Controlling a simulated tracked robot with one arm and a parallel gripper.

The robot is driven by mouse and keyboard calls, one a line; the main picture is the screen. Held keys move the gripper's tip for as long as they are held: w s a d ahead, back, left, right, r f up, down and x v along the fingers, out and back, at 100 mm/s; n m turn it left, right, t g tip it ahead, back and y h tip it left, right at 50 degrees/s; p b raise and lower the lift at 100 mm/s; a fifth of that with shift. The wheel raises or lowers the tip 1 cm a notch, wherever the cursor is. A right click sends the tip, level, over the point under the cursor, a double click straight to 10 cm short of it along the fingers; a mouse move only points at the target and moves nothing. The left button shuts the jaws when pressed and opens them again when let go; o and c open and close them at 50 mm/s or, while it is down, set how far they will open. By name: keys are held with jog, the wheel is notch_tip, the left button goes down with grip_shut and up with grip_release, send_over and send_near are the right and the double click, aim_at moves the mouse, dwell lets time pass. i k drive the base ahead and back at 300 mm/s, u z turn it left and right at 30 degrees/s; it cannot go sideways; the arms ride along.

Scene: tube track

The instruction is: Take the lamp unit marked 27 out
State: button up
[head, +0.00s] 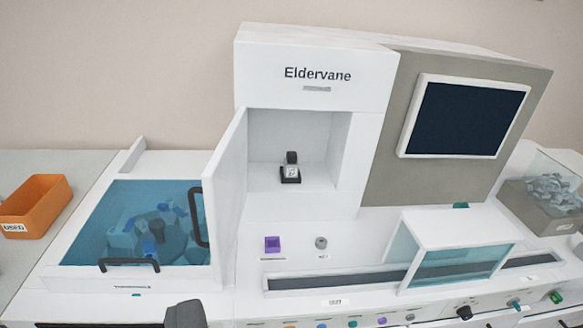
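A small dark unit with a pale label (291,172) stands upright inside an open white compartment under the name Eldervane. It looks like the lamp unit, but its mark is too small to read. The white compartment door (229,190) is swung open to the left.
An orange bin marked USED (38,208) stands at far left. A blue-lidded well (130,256) with black handles lies left of the door. A purple block (272,244) and a grey knob (321,243) sit below the compartment. A clear hood (455,250) covers part of the track.

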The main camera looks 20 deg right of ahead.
aim_at(290, 168)
jog(key=z, duration=0.05)
jog(key=i, duration=1.5)
jog(key=u, duration=0.05)
